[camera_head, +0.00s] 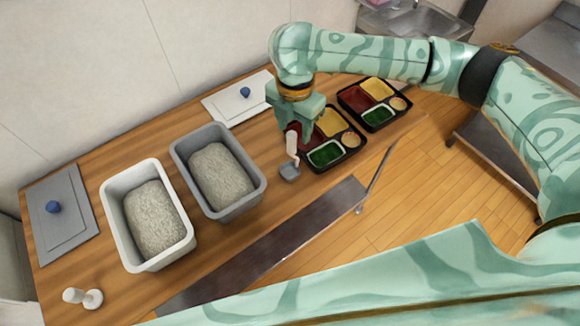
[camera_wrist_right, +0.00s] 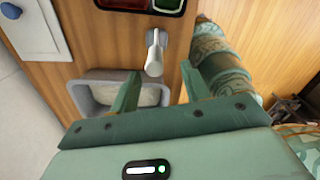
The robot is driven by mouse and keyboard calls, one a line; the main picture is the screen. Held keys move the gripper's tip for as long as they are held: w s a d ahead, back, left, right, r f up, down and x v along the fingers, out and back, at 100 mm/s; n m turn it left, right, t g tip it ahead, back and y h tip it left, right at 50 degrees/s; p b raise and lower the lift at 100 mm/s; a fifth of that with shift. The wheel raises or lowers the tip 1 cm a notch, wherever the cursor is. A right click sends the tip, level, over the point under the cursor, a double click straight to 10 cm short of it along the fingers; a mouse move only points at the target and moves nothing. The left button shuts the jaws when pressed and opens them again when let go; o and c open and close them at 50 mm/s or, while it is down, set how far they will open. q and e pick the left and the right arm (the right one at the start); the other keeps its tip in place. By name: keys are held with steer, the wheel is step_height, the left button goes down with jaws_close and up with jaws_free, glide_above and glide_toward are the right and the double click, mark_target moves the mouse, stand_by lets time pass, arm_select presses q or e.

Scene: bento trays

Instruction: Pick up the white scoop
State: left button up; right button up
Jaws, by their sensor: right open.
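A white scoop (camera_head: 83,298) lies at the front left corner of the table, far from my right gripper. A second scoop, with a pale handle and a grey bowl (camera_head: 289,173), is beside the near tray; it also shows in the right wrist view (camera_wrist_right: 155,50). My right gripper (camera_head: 294,126) is open above this grey-bowled scoop. In the right wrist view, the handle points in between the two fingertips (camera_wrist_right: 160,72), with nothing clamped. My left gripper is not in view.
A white bin (camera_head: 111,204) and a grey bin (camera_head: 258,186) hold rice-like grains. Black bento trays (camera_head: 318,168) (camera_head: 352,108) with coloured compartments stand at the right. A grey lid (camera_head: 75,185) and a white lid (camera_head: 217,107) have blue knobs. A dark strip (camera_head: 270,250) lines the front edge.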

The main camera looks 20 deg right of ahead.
mark_target(291, 134)
steer(key=f, duration=0.1)
steer(key=f+b, duration=0.1)
steer(key=f, duration=0.1)
steer(key=f+b, duration=0.1)
steer(key=f, duration=0.1)
steer(key=shift+w+a+f, duration=0.2)
steer(key=shift+w+f, duration=0.05)
steer(key=shift+w, duration=0.1)
steer(key=shift+r, duration=0.1)
steer(key=shift+c, duration=0.6)
jaws_close()
steer(key=shift+r, duration=0.1)
